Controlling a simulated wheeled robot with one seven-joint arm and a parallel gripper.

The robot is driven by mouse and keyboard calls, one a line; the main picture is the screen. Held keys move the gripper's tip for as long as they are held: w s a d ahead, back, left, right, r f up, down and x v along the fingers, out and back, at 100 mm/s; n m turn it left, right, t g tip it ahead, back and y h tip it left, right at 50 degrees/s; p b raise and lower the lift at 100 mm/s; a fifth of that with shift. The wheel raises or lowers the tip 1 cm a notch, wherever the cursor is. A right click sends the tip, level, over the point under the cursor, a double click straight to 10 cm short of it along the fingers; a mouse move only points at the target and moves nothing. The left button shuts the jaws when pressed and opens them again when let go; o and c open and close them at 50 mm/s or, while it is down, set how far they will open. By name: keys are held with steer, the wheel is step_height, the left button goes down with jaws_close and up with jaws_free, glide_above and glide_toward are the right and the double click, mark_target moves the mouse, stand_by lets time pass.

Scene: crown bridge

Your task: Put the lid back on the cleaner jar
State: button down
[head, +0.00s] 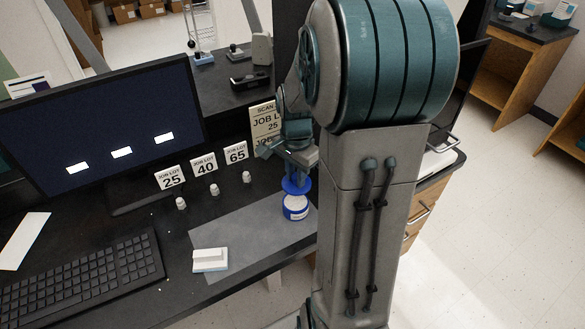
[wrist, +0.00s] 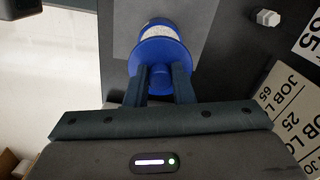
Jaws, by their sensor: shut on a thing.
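The cleaner jar (head: 295,212) is a short round jar, blue with a white label, standing on the grey mat near its right end. The blue lid (head: 296,187) is a flat disc held just above the jar. My gripper (head: 298,170) points down and is shut on the lid's knob. In the wrist view the two fingers (wrist: 162,78) pinch the knob, and the lid (wrist: 160,52) covers part of the jar (wrist: 157,30). The jar looks slightly offset from the lid there. I cannot tell whether lid and jar touch.
The grey mat (head: 235,240) holds a white and blue block (head: 210,260). Several small white bottles (head: 214,190) stand before job lot cards (head: 204,165). A monitor (head: 100,130) and keyboard (head: 85,277) are at left. The desk edge runs close by the jar.

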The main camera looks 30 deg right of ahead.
mark_target(295, 186)
steer(key=shift+a+f+b, duration=0.1)
steer(key=shift+f+b, duration=2.15)
steer(key=shift+f, duration=0.8)
steer(key=shift+f, duration=0.15)
steer(key=c, duration=0.7)
jaws_free()
steer(key=shift+r+p, duration=2.75)
steer(key=shift+r, duration=0.8)
